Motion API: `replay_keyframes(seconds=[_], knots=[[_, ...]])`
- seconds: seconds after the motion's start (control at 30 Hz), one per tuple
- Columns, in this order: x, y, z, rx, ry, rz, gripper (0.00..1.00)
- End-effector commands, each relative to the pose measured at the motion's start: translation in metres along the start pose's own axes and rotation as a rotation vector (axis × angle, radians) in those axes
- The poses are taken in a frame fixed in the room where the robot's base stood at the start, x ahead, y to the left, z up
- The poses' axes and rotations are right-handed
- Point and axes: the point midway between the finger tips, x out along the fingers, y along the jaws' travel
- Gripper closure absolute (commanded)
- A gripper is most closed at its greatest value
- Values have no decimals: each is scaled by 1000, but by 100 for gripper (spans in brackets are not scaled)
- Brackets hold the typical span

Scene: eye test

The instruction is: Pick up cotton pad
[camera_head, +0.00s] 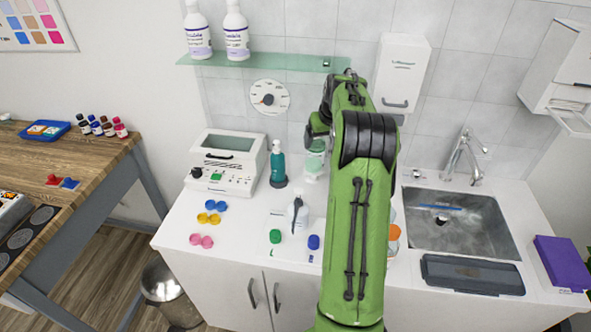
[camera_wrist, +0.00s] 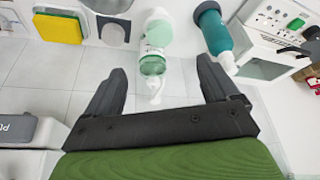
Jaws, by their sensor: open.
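I cannot make out a cotton pad for certain in either view. My gripper (camera_wrist: 161,70) is open in the wrist view, with its two dark fingers spread wide and nothing held between them. A white and pale green translucent bottle or dispenser (camera_wrist: 152,62) shows between and beyond the fingertips, apart from them. It is partly visible in the head view (camera_head: 314,163), at the left edge of my green arm. In the head view my arm reaches over the counter and hides part of it, and the fingers cannot be made out there.
A teal bottle (camera_head: 278,165) stands beside a white device (camera_head: 228,162) on the counter (camera_head: 235,262). Blue, yellow and pink lens cases (camera_head: 209,219) lie in front. A sink (camera_head: 455,228) is at the right. A glass shelf (camera_head: 270,61) with white bottles hangs above.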

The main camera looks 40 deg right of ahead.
Motion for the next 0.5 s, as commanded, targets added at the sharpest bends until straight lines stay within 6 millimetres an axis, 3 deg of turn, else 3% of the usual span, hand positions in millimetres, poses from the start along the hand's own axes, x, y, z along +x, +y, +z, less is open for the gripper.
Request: replay_keyframes(seconds=[0.17,0.5], knots=[[23,4,1,4,-3,-2,12],[101,4,0,3,-1,-1,12]])
